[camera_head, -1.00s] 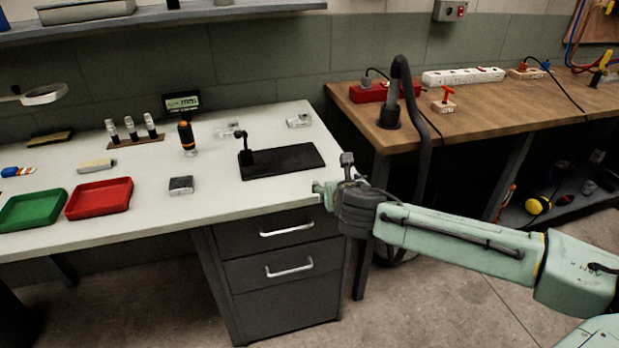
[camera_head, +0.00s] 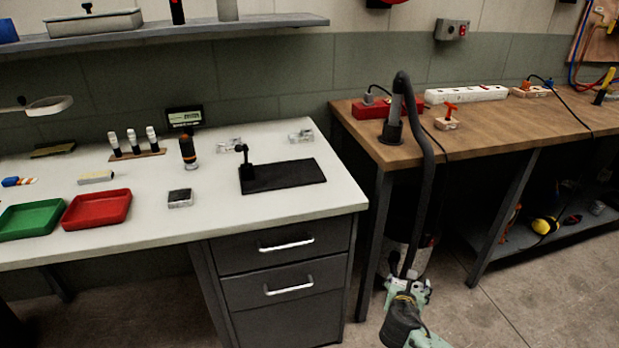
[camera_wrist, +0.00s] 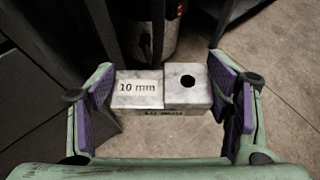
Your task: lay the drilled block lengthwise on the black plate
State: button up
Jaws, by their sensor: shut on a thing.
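The drilled block (camera_wrist: 200,98) is pale, mottled metal with a dark round hole in its right part and "10 mm" lettering on its left part and front face. My gripper (camera_wrist: 166,90) is shut on it across its length, with purple pads at its two ends. In the head view my arm's end is low, in front of the gap right of the drawers; the block cannot be made out there. The black plate (camera_head: 292,174) lies flat on the white bench, with a dark upright post at its left end. Its surface is bare.
On the white bench (camera_head: 270,212) are a small grey block (camera_head: 180,198), a red tray (camera_head: 98,208), a green tray (camera_head: 31,219) and an orange-black tool (camera_head: 187,151). A black hose (camera_head: 431,160) hangs from the wooden bench (camera_head: 480,125) near my arm.

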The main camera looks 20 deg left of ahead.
aim_at(280, 172)
jog(key=z, duration=1.2)
jog(key=j+z, duration=0.15)
jog(key=j, duration=0.25)
jog(key=k+j+z, duration=0.2)
jog(key=j, duration=0.15)
jog(key=k+j, duration=0.1)
jog(key=j, duration=0.4)
jog(key=k+j, duration=0.1)
jog(key=j, duration=0.35)
